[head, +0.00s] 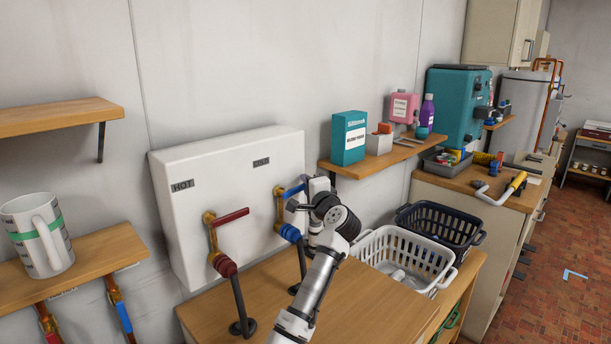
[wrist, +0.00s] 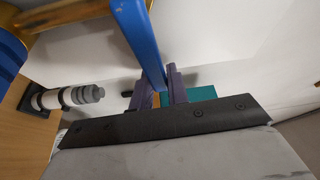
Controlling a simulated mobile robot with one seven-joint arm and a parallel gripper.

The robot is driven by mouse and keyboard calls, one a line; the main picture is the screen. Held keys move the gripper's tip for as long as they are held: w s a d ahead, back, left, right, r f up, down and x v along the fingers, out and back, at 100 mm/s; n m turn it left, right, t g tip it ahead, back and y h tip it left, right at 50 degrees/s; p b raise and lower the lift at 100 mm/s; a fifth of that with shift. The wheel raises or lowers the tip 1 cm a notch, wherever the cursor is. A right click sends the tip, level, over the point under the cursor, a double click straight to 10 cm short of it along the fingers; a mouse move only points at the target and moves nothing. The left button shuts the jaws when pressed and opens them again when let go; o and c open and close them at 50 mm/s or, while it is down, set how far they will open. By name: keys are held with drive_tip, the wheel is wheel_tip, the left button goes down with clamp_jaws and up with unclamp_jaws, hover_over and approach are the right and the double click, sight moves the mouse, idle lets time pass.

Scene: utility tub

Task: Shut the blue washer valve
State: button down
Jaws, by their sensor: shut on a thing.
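The blue washer valve has a blue lever (head: 294,190) on a brass body in front of the white wall box, under the COLD label. In the head view the lever points right and slightly up from the brass body, across the line of the vertical pipe. My gripper (head: 309,193) is at the lever's right end, partly hidden by my wrist. In the wrist view the blue lever (wrist: 140,38) runs down between the two purple fingers of my gripper (wrist: 167,88), which are shut on its end.
The red valve lever (head: 231,217) under the HOT label stands to the left. A wooden counter (head: 268,300) lies below. A white basket (head: 405,258) and a dark basket (head: 445,225) stand to the right. A shelf holds a teal box (head: 348,138). A mug (head: 35,235) sits far left.

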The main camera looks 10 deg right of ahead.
drive_tip(key=shift+f+m, duration=0.3)
drive_tip(key=shift+m, duration=0.2)
drive_tip(key=shift+f, duration=0.1)
drive_tip(key=c, duration=1.4)
unclamp_jaws()
drive_tip(key=shift+o, duration=0.2)
drive_tip(key=s+d, duration=0.1)
drive_tip(key=s, duration=1.2)
drive_tip(key=shift+s+d+p, duration=0.35)
drive_tip(key=shift+g, duration=0.3)
